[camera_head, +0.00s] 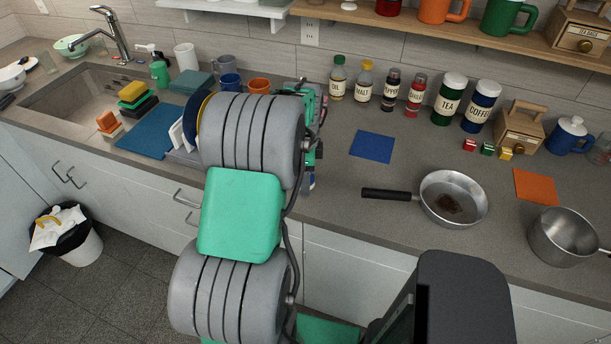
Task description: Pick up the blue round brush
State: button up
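I cannot make out the blue round brush for certain. My own arm covers the middle of the counter. My gripper (309,150) is mostly hidden behind the grey and green arm links, over the counter right of the dish rack. Its fingers do not show clearly, so I cannot tell whether they are open or hold anything. A small bluish bit shows low beside the arm, too small to identify.
The sink (75,100) is at the left, with stacked sponges (132,92) at its edge. A frying pan (453,199) and a pot (563,237) stand at the right. Jars and bottles line the wall. Counter around the blue square mat (372,146) is clear.

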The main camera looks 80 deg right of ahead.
jog(key=c, duration=1.4)
jog(key=shift+r, duration=0.1)
jog(key=shift+r, duration=0.45)
jog(key=a+r+b, duration=0.1)
jog(key=a+r, duration=0.3)
jog(key=s+a+r+b, duration=0.1)
jog(key=a+r+b, duration=0.1)
jog(key=a+r, duration=0.2)
jog(key=s+a+r+b, duration=0.1)
jog(key=a+r, duration=0.3)
jog(key=a, duration=0.1)
jog(key=shift+s+a+b, duration=0.15)
jog(key=shift+a+b, duration=0.15)
jog(key=shift+a, duration=0.1)
